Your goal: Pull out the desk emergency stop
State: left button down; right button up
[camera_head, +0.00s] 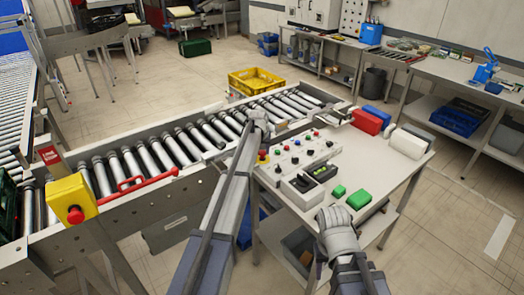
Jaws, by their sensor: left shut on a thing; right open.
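The desk emergency stop (263,159), a small yellow base with a red button, sits at the left end of the control panel on the white desk (390,170). My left gripper (260,125) is at the emergency stop, shut on it; the wrist and arm hide the fingertips and part of the stop. My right gripper (335,215) is open and empty above the desk's front edge, near two green blocks.
A larger yellow box with a red button (72,200) is mounted on the roller conveyor (150,155) at left. The panel (300,150) bears several coloured buttons. Green blocks (358,199), a red bin (370,120) and a white roll (407,143) stand on the desk.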

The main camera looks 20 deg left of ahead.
pick_arm(q)
jog(key=shift+c, duration=2)
grip_release()
jog(key=shift+r, duration=0.1)
jog(key=p+v, duration=0.7)
jog(key=shift+r, duration=0.2)
jog(key=shift+s, duration=0.15)
